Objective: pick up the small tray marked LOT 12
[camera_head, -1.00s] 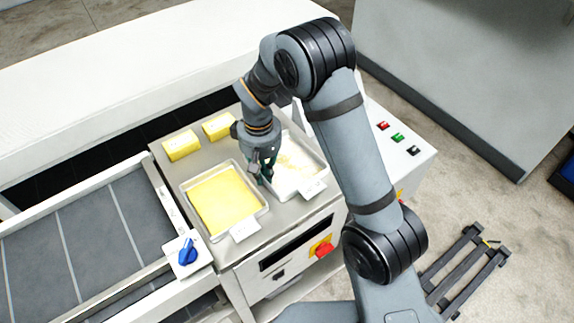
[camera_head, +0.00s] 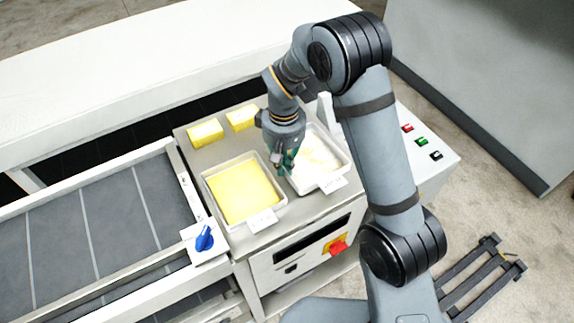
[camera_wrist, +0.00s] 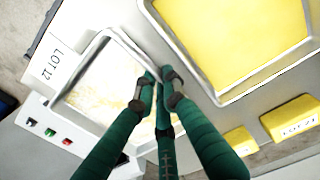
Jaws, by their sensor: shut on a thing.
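The LOT 12 tray is a small, shallow metal tray with a white and pale yellow floury layer. It lies on the right of the machine top in the head view (camera_head: 343,152). In the wrist view the tray (camera_wrist: 78,68) is at left, with its white LOT 12 label (camera_wrist: 56,66) beside its end. My gripper (camera_head: 287,168) is at the tray's left rim, on the side facing the yellow tray. In the wrist view my gripper's green fingers (camera_wrist: 160,76) are shut on that rim. The fingers hide part of the rim. I cannot see a gap under the tray.
A tray of yellow dough (camera_head: 242,192) lies close on the left; its near rim (camera_wrist: 190,68) is beside my fingers. Yellow blocks (camera_head: 205,132) stand behind it. A blue knob (camera_head: 205,238), red switch (camera_head: 338,247) and buttons (camera_head: 421,142) are around the machine. The conveyor (camera_head: 85,235) is left.

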